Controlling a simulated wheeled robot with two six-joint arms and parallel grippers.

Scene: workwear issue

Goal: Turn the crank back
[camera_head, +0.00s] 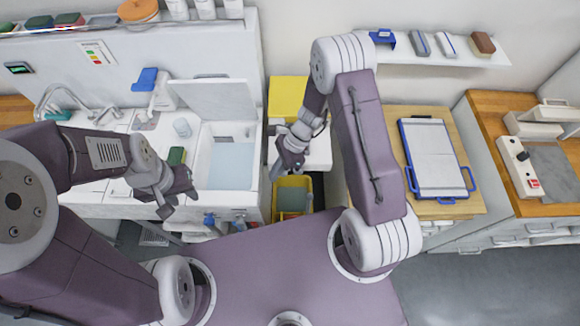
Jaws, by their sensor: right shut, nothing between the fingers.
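I cannot pick out the crank for certain. Small blue-handled parts (209,220) show low on the front of the white sink unit (250,207); they are too small to tell if one is a crank. My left gripper (180,203) is open and empty in front of the sink unit, left of these parts, with its fingers apart. My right gripper (287,172) is shut and empty, pointing down above a yellow bin (293,183), to the right of the open basin (230,183).
The basin's lid (215,99) stands raised. A yellow box (288,97) is behind my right gripper. A clipboard-like blue-framed board (433,155) lies on a wooden top at right. A white device (519,165) sits on the far-right counter. Open floor (480,285) is at lower right.

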